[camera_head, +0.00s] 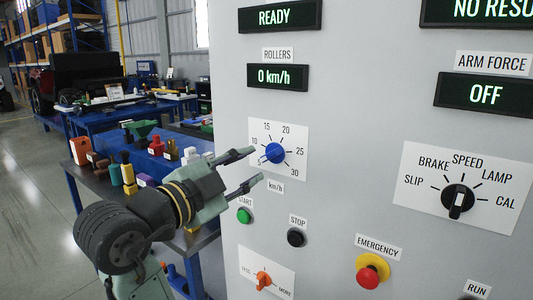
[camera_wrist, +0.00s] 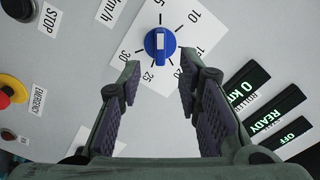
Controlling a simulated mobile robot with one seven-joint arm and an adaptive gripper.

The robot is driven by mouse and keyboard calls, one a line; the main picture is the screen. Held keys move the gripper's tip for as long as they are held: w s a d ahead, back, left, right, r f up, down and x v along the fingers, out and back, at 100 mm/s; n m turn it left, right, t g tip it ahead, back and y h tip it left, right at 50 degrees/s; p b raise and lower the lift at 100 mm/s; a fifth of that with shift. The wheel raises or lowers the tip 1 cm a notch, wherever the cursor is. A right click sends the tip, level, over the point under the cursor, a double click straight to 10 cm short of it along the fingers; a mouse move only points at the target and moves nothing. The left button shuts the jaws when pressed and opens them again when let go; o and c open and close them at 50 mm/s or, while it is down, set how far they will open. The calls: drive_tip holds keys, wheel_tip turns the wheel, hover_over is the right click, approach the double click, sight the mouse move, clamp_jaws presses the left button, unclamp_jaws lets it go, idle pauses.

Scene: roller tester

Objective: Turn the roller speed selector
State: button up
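The roller speed selector is a blue round knob (camera_head: 274,152) on a white km/h scale plate (camera_head: 297,136) marked from 5 to 30. Its white pointer line appears to aim near the 5 mark. It also shows in the wrist view as a blue knob (camera_wrist: 160,42) with a white bar, just beyond the fingertips and between them. My gripper (camera_head: 255,166) is open, with a finger on either side of the line to the knob and nothing held. The wrist view shows both fingers (camera_wrist: 160,70) spread wide. I see no contact with the knob.
The rollers display (camera_head: 278,77) above reads 0 km/h. Below the plate are a green start button (camera_head: 244,216), a black stop button (camera_head: 296,237), an orange knob (camera_head: 263,280) and a red emergency button (camera_head: 370,273). A black mode selector (camera_head: 458,199) is right. A cluttered bench stands left.

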sight(268, 157)
drive_tip(key=p+x, duration=0.1)
drive_tip(key=x, duration=0.5)
drive_tip(key=shift+w+d, duration=0.2)
drive_tip(key=shift+w, duration=0.05)
clamp_jaws()
